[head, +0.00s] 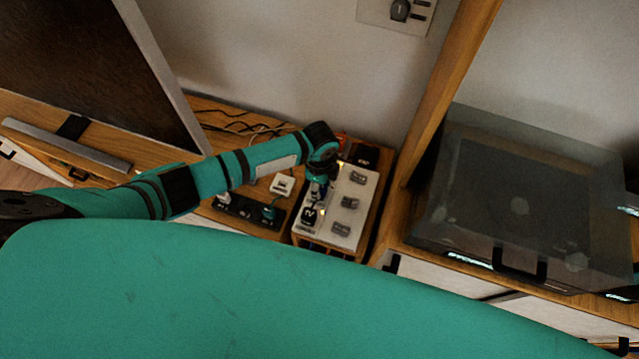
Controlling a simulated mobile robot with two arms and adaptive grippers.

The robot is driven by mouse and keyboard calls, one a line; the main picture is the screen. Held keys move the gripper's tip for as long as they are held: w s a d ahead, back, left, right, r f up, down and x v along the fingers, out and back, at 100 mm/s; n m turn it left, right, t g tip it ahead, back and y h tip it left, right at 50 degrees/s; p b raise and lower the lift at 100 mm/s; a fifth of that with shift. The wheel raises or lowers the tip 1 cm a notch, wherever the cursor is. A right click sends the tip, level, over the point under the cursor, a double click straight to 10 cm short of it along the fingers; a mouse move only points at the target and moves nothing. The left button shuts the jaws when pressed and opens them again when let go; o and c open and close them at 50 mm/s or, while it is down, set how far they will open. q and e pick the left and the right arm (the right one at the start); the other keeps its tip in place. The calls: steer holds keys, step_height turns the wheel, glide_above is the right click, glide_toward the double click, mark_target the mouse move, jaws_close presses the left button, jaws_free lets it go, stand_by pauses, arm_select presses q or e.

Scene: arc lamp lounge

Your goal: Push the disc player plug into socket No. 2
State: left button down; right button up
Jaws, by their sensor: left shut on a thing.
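My left gripper (318,190) points down over the left side of a white socket panel (337,222). It is shut on a small dark thing, which I take for the disc player plug; the fingers mostly hide it. A black piece marked 2 (309,216) is on the panel just below the gripper. Several grey sockets (350,203) stand in a column on the panel's right side. I cannot tell whether the held plug touches the panel or a socket. My right gripper is not in view.
A black power strip (236,209) with plugs lies left of the panel. A white adapter (282,185) and loose black cables (240,122) lie behind it. A wooden post (440,95) and a dark glass-covered player (520,200) stand to the right. A large screen (85,65) stands at left.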

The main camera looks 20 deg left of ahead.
arm_select(q)
steer(key=shift+f, duration=0.15)
steer(key=c, duration=0.8)
jaws_free()
step_height(320, 180, up, 12)
